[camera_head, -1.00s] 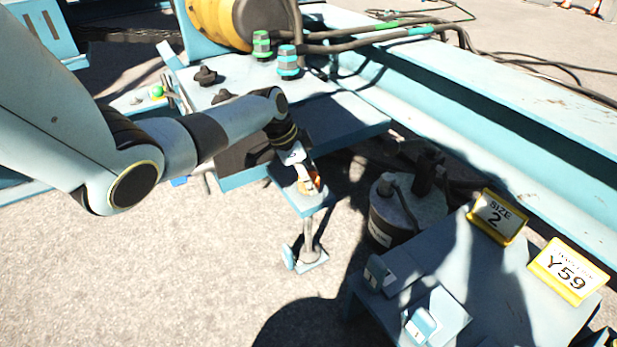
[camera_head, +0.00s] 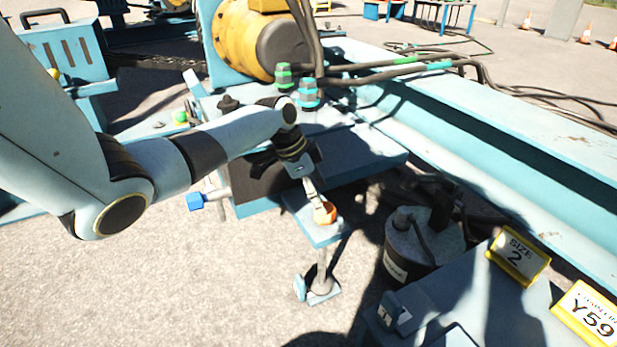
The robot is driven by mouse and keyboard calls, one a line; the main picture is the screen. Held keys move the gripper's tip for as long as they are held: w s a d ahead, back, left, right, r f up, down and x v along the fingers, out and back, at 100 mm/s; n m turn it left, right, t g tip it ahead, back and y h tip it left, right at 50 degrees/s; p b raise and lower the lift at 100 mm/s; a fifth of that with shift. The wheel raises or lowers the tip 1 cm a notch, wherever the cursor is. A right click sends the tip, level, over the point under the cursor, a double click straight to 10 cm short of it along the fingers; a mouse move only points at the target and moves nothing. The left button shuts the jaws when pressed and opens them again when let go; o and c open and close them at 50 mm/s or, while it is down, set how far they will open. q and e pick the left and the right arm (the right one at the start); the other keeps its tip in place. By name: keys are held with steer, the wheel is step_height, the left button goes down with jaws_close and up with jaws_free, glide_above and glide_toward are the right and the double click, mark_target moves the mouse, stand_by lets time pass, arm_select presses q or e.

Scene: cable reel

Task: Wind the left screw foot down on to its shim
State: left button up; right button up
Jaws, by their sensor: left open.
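The left screw foot has an orange head (camera_head: 325,213) above a light-blue bracket plate (camera_head: 313,232). Its grey stem (camera_head: 321,268) runs down below the plate to a small foot near the ground. A thin light-blue piece (camera_head: 299,288), perhaps part of the shim, stands beside the foot. I cannot tell whether the foot touches the shim. My left gripper (camera_head: 311,188) is open and points down at the orange head, just above and beside it. Its far finger is partly hidden. My right gripper is not in view.
A grey cylinder (camera_head: 408,255) with hoses stands right of the foot. A blue box with yellow-framed signs (camera_head: 518,257) is at the lower right. The yellow reel motor (camera_head: 250,45) and the green and blue connectors (camera_head: 308,92) are above. The ground at lower left is clear.

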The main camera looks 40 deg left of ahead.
arm_select(q)
steer(key=v, duration=0.7)
steer(key=shift+d, duration=0.1)
